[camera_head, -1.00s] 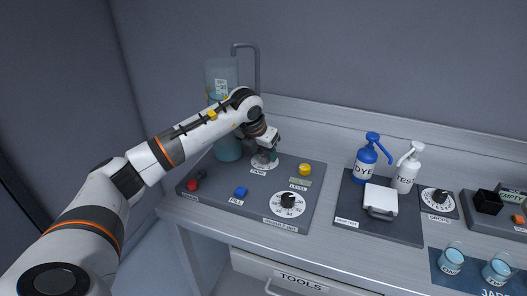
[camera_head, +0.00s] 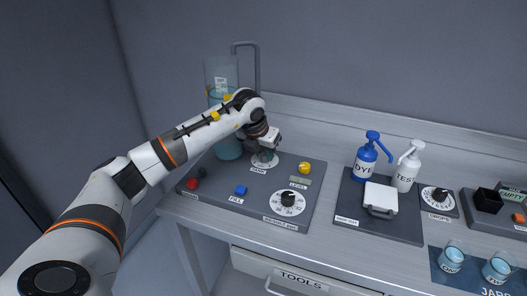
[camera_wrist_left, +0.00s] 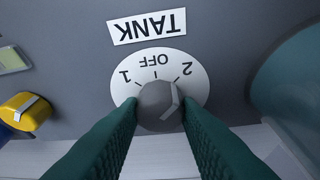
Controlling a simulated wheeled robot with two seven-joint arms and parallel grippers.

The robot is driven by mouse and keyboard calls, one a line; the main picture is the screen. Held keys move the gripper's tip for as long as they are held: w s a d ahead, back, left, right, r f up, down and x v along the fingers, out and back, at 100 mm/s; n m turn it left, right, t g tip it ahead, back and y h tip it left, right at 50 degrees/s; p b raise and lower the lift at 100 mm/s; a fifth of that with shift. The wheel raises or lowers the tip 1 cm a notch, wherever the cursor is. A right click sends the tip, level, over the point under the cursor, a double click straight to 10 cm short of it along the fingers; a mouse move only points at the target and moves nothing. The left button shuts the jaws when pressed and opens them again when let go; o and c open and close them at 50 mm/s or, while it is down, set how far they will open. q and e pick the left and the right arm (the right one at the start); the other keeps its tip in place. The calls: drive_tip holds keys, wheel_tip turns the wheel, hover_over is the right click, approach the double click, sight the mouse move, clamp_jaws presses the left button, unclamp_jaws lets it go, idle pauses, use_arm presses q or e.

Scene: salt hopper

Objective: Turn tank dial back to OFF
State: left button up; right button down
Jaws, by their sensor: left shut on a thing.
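The tank dial is a grey knob (camera_wrist_left: 158,105) on a white round plate (camera_wrist_left: 195,80) marked 1, OFF and 2, with a TANK label (camera_wrist_left: 147,26) beside it. The plate also shows in the head view (camera_head: 262,168), partly under my left gripper (camera_head: 268,148). In the left wrist view the two green fingers of my left gripper (camera_wrist_left: 158,112) are shut on the knob, one on each side. My right gripper is not in view.
A clear tank (camera_head: 221,75) with blue liquid stands behind the dial. Bottles (camera_head: 367,157) stand to the right.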

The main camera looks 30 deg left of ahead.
use_arm(q)
drive_tip(key=n, duration=0.1)
drive_tip(key=n+y, duration=0.1)
drive_tip(key=n, duration=0.1)
drive_tip(key=shift+w+d+n+b, duration=0.1)
drive_tip(key=shift+d+n+b, duration=0.05)
drive_tip(key=shift+n+b, duration=0.2)
drive_tip(key=shift+n+g+y+b, duration=0.2)
drive_tip(key=shift+n+g+y, duration=0.25)
drive_tip(key=shift+n, duration=0.7)
drive_tip(key=shift+n+g+y+b, duration=0.2)
drive_tip(key=shift+n+y, duration=0.35)
drive_tip(key=shift+n, duration=0.55)
drive_tip(key=o, duration=1)
drive_tip(key=shift+d+r, duration=0.1)
drive_tip(key=v, duration=1.1)
drive_tip(key=shift+r, duration=0.4)
